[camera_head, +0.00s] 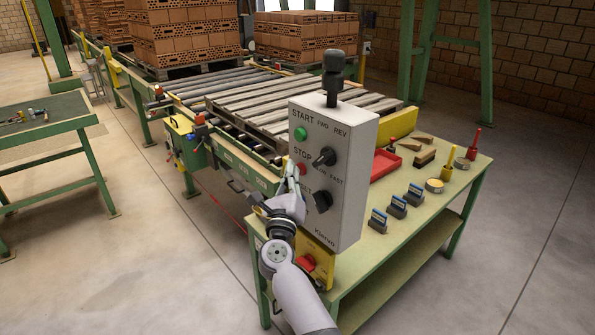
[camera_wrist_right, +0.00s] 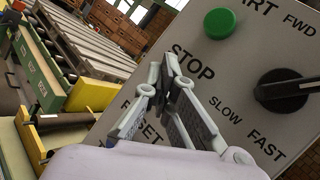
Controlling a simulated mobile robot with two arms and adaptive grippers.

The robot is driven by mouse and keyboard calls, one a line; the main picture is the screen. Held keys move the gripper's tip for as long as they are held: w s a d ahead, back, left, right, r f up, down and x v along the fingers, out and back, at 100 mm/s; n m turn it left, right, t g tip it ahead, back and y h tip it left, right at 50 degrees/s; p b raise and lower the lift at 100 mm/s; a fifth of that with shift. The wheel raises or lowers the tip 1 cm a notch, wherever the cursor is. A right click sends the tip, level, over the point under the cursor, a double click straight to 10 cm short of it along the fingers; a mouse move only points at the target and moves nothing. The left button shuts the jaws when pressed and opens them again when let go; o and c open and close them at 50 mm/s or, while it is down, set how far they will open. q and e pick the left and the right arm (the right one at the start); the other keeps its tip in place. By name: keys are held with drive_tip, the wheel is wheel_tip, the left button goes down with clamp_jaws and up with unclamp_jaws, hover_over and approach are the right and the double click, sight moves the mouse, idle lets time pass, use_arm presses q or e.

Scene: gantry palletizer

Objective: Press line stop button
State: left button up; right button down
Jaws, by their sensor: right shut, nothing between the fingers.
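The grey control box (camera_head: 345,190) stands on the green table and carries the labels START, STOP, FWD/REV and FAST. Its red stop button (camera_head: 302,168) shows under the STOP label, partly beside my right gripper's fingers. The green start button (camera_head: 300,133) is above it and also shows in the wrist view (camera_wrist_right: 219,23). My right gripper (camera_head: 292,170) is shut and empty, its tips at the box face by the stop button. In the wrist view the fingertips (camera_wrist_right: 166,88) lie just below the word STOP and hide the button; contact cannot be told. My left gripper is out of view.
Black selector knobs (camera_head: 325,157) sit right of the button, and a black joystick (camera_head: 333,75) tops the box. The green table (camera_head: 405,240) holds a red tray (camera_head: 384,165) and small tools. A roller conveyor with a wooden pallet (camera_head: 262,105) lies behind.

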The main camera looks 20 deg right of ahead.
idle(0.4)
drive_tip(key=shift+s+a, duration=0.35)
drive_tip(key=shift+a, duration=0.45)
drive_tip(key=shift+a, duration=0.1)
